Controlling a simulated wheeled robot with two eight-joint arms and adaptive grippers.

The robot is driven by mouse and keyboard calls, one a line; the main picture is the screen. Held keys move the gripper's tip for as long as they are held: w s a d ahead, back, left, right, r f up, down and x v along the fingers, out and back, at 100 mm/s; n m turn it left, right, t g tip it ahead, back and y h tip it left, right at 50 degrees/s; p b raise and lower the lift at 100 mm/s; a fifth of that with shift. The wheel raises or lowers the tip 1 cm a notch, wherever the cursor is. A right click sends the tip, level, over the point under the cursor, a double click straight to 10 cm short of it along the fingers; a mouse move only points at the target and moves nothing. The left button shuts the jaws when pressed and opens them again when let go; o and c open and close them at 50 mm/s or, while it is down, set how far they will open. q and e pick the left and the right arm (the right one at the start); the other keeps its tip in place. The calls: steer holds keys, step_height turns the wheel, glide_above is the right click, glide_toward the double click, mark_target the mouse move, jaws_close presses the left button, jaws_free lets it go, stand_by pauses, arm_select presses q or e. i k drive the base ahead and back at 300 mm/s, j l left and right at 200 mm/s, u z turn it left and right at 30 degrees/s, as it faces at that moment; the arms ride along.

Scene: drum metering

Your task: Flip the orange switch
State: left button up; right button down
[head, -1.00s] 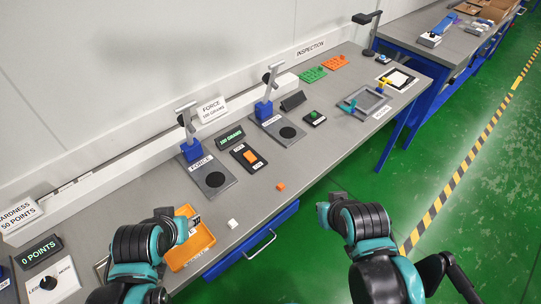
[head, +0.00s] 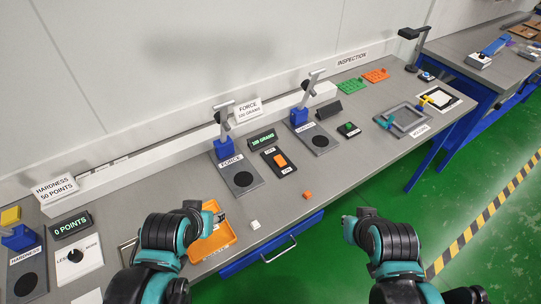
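The orange switch (head: 280,160) sits on a black panel on the workbench, between the "OFF" and "ON" labels, just right of the force station (head: 240,176). A black display (head: 262,139) behind it reads "100 GRAMS" in green. My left gripper (head: 205,215) is at the bench's front edge, over the orange tray, left of and nearer than the switch. My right gripper (head: 352,217) is off the front of the bench, right of and nearer than the switch. Neither touches the switch. The fingers of both are too small and turned away to show whether they are open.
An orange tray (head: 222,240), a white cube (head: 255,225) and an orange cube (head: 308,195) lie near the front edge. A second press station (head: 318,138) and a small box with a green button (head: 349,128) stand to the right. A hardness station (head: 27,272) is at far left.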

mark_target(278, 159)
steer(key=i+l+u, duration=0.25)
steer(key=l, duration=0.35)
steer(key=i+l+u, duration=0.15)
steer(key=i+l, duration=0.15)
steer(key=i+l+u, duration=0.1)
steer(key=l, duration=0.25)
steer(key=i+l+u, duration=0.15)
steer(key=l, duration=0.2)
